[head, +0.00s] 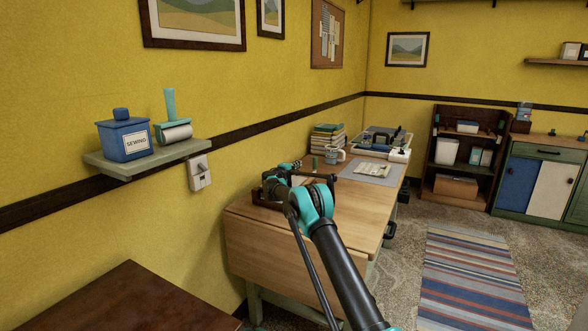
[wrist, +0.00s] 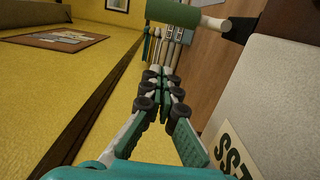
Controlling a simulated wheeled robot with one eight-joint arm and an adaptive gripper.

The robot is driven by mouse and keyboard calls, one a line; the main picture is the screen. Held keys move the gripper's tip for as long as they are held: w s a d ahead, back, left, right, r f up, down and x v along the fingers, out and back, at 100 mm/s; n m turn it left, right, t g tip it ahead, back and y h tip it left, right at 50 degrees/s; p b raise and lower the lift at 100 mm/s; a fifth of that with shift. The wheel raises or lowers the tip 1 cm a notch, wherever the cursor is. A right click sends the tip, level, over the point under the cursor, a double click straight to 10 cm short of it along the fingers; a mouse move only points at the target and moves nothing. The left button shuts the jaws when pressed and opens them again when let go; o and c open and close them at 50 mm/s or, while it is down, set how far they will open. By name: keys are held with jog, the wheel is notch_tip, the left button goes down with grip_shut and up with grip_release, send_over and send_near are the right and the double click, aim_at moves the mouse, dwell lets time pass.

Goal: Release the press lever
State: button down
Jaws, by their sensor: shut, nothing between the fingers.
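My gripper (wrist: 160,88) is shut and empty in the wrist view, its dark-padded fingers close together. Just beyond the fingertips, at the top of that view, is a thick green cylinder (wrist: 174,13) on a pale bar with a black end piece (wrist: 240,29). It looks like a handle or roller, but I cannot tell if it is the press lever. The fingers appear apart from it. In the head view, my arm reaches over the wooden table (head: 300,229) and hides part of what stands at its near-left end. No lever is clearly visible there.
A pale surface with a printed label (wrist: 236,150) lies close on the right of the wrist view. The yellow wall (wrist: 40,85) is on the left. A wall shelf (head: 147,159) is at left.

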aim_at(314, 163)
jog(key=shift+w+d, duration=0.15)
jog(key=shift+d, duration=1.15)
jog(key=shift+w+d, duration=0.15)
jog(key=shift+d, duration=1.1)
jog(key=shift+d, duration=0.1)
jog(key=shift+s+d+r, duration=0.1)
jog(key=shift+s+d, duration=0.3)
jog(key=shift+d, duration=0.25)
jog(key=shift+s+d+r, duration=0.1)
jog(key=shift+s+d, duration=0.25)
jog(key=shift+d, duration=0.25)
